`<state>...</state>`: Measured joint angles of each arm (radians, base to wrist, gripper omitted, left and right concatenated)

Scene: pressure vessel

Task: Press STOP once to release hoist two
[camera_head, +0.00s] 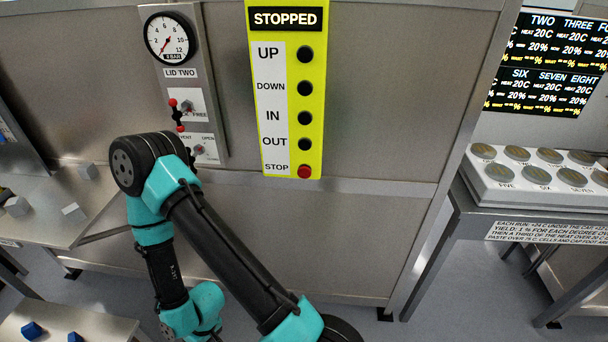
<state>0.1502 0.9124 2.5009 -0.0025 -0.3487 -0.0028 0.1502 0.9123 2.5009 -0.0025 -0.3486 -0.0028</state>
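The yellow hoist control panel (320,100) hangs upright on the metal wall, near the top centre. Its black display (286,19) reads STOPPED. The red STOP button (304,171) is at the panel's bottom, below four dark buttons marked UP, DOWN, IN and OUT. Nothing touches the STOP button. One of my teal and black arms is folded in front of the wall, left of and below the panel. Neither gripper's fingers can be seen. No hoist or load is visible.
A gauge (169,39) and LID TWO panel with red-knobbed levers (180,115) stand left of the yellow panel, close to my arm's elbow. A white rack of round cells (535,196) and black status screens (545,62) are at right. Blue blocks (32,331) lie lower left.

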